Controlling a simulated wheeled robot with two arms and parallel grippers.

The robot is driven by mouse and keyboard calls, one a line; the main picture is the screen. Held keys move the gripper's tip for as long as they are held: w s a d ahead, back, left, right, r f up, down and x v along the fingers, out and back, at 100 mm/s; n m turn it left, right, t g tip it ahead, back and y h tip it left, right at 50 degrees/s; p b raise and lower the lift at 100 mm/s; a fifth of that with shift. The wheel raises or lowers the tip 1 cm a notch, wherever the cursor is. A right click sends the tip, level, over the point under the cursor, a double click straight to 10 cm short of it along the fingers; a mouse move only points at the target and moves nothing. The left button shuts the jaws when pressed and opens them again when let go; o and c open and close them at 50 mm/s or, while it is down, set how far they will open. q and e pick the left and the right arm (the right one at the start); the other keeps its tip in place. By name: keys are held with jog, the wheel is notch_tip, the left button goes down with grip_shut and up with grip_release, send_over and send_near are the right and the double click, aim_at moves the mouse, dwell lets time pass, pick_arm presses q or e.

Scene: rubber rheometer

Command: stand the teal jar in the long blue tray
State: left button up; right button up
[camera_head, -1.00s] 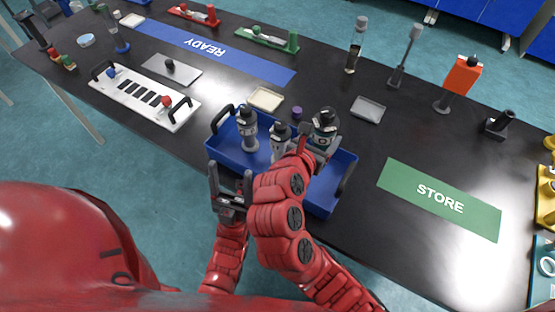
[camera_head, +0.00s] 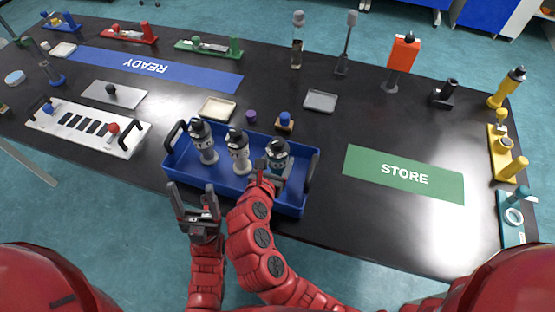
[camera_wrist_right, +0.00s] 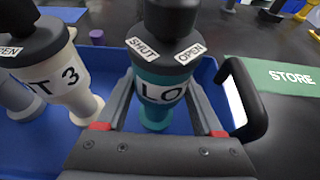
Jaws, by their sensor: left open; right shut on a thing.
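The teal jar (camera_head: 279,153) with its dark cap is at the right end of the long blue tray (camera_head: 224,186). My right gripper (camera_head: 268,174) is shut on it. In the right wrist view, the jar (camera_wrist_right: 160,88) is upright between the two fingers, its "LO" label facing the camera and its base inside the tray near the right handle. I cannot tell whether the base touches the tray floor. My left gripper (camera_head: 195,212) is open and empty, in front of the tray's left part.
A grey jar (camera_head: 204,146) and a cream jar (camera_head: 239,155) stand in the tray left of the teal jar. Black handles (camera_head: 310,174) rise at both tray ends. A small block with a blue knob (camera_head: 285,121) is behind the tray. The green STORE mat (camera_head: 400,176) is bare.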

jog(key=o, duration=1.5)
jog(key=shift+f, duration=0.1)
jog(key=v, duration=1)
jog(key=shift+s+a+r, duration=0.2)
jog(key=shift+r, duration=0.2)
jog(key=shift+s+a+r, duration=0.1)
jog(key=shift+s+r, duration=0.1)
jog(key=shift+s, duration=0.45)
